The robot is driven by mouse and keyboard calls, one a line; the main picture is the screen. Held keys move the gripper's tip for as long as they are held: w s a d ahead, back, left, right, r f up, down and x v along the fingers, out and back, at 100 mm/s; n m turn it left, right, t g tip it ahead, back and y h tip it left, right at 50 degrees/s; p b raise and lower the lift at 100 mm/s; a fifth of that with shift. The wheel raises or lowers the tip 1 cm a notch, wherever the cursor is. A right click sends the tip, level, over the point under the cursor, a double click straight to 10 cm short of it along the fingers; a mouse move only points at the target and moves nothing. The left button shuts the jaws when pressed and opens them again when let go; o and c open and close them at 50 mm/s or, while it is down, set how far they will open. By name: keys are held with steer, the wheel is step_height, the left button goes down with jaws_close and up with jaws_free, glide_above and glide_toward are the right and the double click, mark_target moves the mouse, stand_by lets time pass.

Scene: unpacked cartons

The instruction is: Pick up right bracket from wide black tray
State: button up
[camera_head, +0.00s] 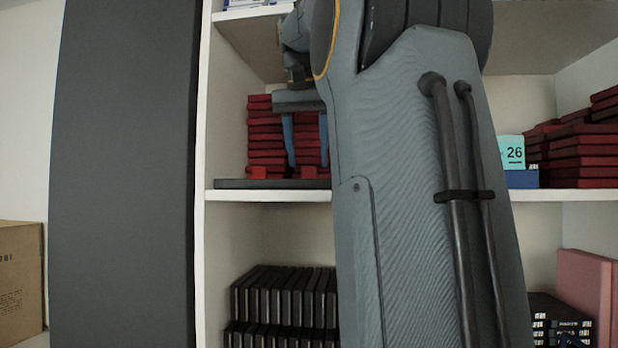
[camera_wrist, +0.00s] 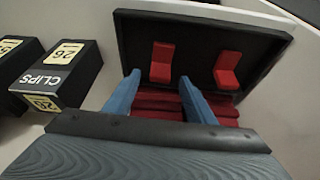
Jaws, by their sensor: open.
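The wide black tray (camera_head: 232,184) lies on the middle shelf in the head view and also shows in the wrist view (camera_wrist: 197,38). The right bracket (camera_head: 309,173) is a small red L-shaped piece on it; in the wrist view it appears on the left (camera_wrist: 162,61). The other red bracket (camera_head: 264,172) appears on the right in the wrist view (camera_wrist: 228,69). My gripper (camera_head: 307,163) points down with blue fingers apart and nothing held. In the wrist view, my fingertips (camera_wrist: 160,76) lie either side of the right bracket's line. I cannot tell whether they touch it.
Red stacks (camera_head: 267,130) stand close behind the tray. A black clips box (camera_wrist: 60,75) marked 26 stands beside the tray in the wrist view. The white shelf (camera_head: 268,196) runs under the tray, and black boxes (camera_head: 275,295) fill the shelf below.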

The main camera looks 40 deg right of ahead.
mark_target(309, 168)
steer(key=shift+x, duration=1.8)
steer(key=c, duration=1.1)
steer(key=shift+r, duration=0.1)
